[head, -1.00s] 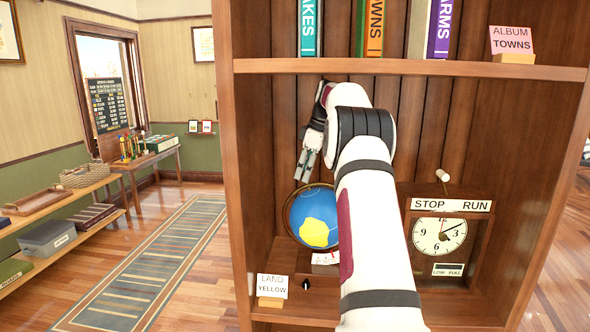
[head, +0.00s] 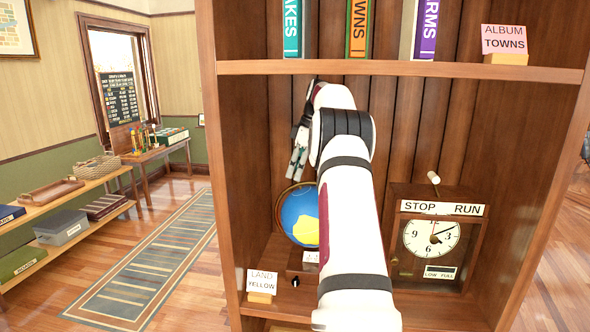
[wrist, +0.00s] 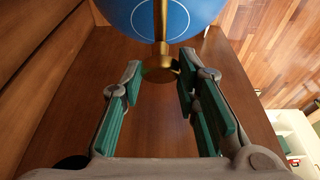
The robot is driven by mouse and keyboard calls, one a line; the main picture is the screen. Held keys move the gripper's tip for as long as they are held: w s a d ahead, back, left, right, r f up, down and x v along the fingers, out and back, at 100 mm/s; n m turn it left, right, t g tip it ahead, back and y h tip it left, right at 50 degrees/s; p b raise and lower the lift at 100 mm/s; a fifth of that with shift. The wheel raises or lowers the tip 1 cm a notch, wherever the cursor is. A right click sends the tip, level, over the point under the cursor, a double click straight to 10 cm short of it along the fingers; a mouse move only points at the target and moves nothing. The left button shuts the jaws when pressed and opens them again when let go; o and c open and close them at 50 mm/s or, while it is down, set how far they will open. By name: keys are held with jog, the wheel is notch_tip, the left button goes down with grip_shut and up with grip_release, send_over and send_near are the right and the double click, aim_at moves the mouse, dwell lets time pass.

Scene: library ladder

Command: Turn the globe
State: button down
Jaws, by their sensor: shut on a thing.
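The blue globe (head: 297,214) stands in the lower left of the bookcase, in a brass ring. A yellow land patch (head: 323,222) shows at its right side, partly hidden by my arm. My gripper (head: 295,174) points down at the globe's top. In the wrist view the blue globe (wrist: 195,18) is at the top, with the brass ring (wrist: 161,28) running down its middle to a round brass end (wrist: 160,73). My gripper's fingers (wrist: 158,84) are on either side of that brass end; the exact contact is hard to see.
A card reading LAND YELLOW (head: 262,281) stands at the shelf's front left. A clock box marked STOP RUN (head: 440,208) is right of my arm. The upper shelf (head: 400,68) holds upright books and an ALBUM TOWNS card (head: 504,39). The bookcase's left wall is close to my gripper.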

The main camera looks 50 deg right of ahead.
jog(key=c, duration=1.2)
grip_release()
jog(key=shift+c, duration=0.2)
jog(key=shift+r, duration=0.1)
jog(key=shift+s+d+r, duration=0.1)
jog(key=shift+d+r, duration=0.05)
jog(key=shift+r, duration=0.3)
jog(key=s+d, duration=0.1)
jog(key=s, duration=0.2)
jog(key=s+d, duration=0.2)
jog(key=s, duration=0.2)
jog(key=s+d, duration=0.2)
jog(key=s, duration=0.1)
jog(key=shift+s+d+r, duration=0.1)
jog(key=shift+s+d, duration=0.1)
jog(key=shift+s, duration=0.15)
